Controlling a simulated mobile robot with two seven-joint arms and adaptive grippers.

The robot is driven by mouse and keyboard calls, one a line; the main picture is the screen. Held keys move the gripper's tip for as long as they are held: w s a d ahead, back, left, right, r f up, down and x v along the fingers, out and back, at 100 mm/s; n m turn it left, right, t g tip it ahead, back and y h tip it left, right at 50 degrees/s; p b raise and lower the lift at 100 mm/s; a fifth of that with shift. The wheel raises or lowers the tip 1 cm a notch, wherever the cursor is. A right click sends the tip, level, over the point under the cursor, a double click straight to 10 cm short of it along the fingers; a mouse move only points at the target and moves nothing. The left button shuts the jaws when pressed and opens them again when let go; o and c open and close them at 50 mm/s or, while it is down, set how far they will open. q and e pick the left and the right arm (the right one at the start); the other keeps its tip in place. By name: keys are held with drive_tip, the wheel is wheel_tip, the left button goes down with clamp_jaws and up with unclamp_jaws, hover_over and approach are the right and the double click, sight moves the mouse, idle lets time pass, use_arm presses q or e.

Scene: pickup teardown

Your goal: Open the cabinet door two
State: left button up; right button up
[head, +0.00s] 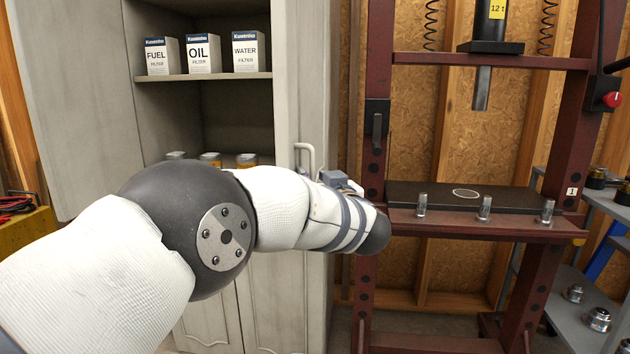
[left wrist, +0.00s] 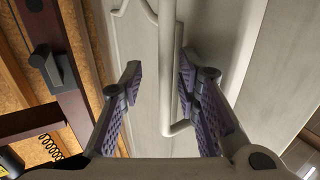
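The grey cabinet has its left door (head: 75,90) swung wide open. The right door (head: 317,80) is seen nearly edge-on in the head view and appears to stand partly open. Its pale bar handle (head: 312,158) shows just above my left wrist. In the left wrist view, my left gripper (left wrist: 158,75) is open, with the handle (left wrist: 167,60) between its fingers. The bar is close to the right-hand finger and clear of the left-hand one; contact cannot be told. The fingers are hidden behind my arm in the head view. My right gripper is not in view.
Filter boxes (head: 203,54) stand on the cabinet's upper shelf (head: 205,77), with cans (head: 247,160) below. A dark red press frame (head: 376,190) stands close on the right of the door. A grey shelf unit (head: 575,310) is at far right.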

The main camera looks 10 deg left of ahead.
use_arm(q)
drive_tip(key=shift+s, duration=0.1)
drive_tip(key=v, duration=1.2)
drive_tip(key=s+a+f+m+g+h+p, duration=0.1)
drive_tip(key=s+a+f+m+h, duration=0.15)
drive_tip(key=f, duration=0.55)
drive_tip(key=s+a+f+m+g+h+p, duration=0.1)
drive_tip(key=a+f+m, duration=0.15)
drive_tip(key=f, duration=0.55)
drive_tip(key=s+a+f+m+g+h+p, duration=0.1)
drive_tip(key=s+a+f+g+h, duration=0.35)
drive_tip(key=s+f, duration=1.25)
drive_tip(key=s+a+f+g, duration=0.1)
drive_tip(key=s+g, duration=0.3)
drive_tip(key=s, duration=0.7)
drive_tip(key=s+a+f+g+p, duration=0.1)
drive_tip(key=s+a+g, duration=0.3)
drive_tip(key=s, duration=0.8)
drive_tip(key=s+a+f+g, duration=0.1)
drive_tip(key=s+g, duration=0.3)
drive_tip(key=s, duration=0.7)
drive_tip(key=shift+s+a+f+n+p, duration=0.2)
drive_tip(key=shift+a+f+n+p, duration=0.15)
drive_tip(key=shift+a, duration=0.45)
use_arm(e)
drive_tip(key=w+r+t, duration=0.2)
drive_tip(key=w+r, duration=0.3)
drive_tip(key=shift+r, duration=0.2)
